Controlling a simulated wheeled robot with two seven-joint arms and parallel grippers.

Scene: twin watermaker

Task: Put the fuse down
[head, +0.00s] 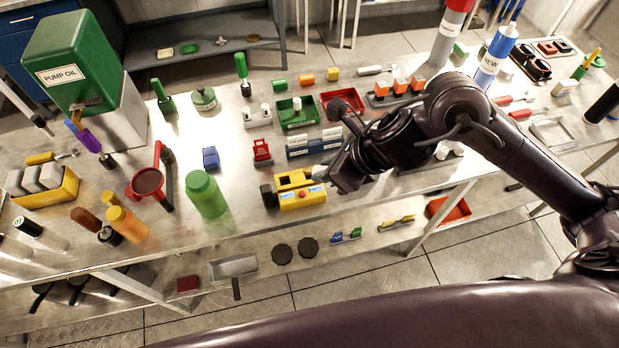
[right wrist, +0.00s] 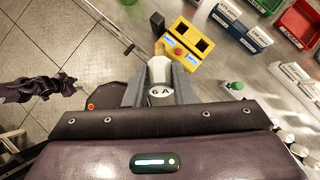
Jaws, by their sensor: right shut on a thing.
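My right gripper (right wrist: 160,88) is shut on the fuse (right wrist: 159,72), a pale, rounded body marked "6 A", in the right wrist view. The fuse's far end points at a yellow box (right wrist: 171,47) with two dark openings, a red button and blue labels. I cannot tell whether the fuse touches the box. In the head view my right gripper (head: 340,179) is just right of the yellow box (head: 289,181), above the bench; the fuse is mostly hidden there.
Blue-and-white labelled boxes (head: 300,146) stand just behind the yellow box. A green tray (head: 285,116) and a red tray (head: 329,105) lie farther back. A green bottle (head: 205,194) stands to the left. Bare bench (head: 240,182) shows between bottle and yellow box.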

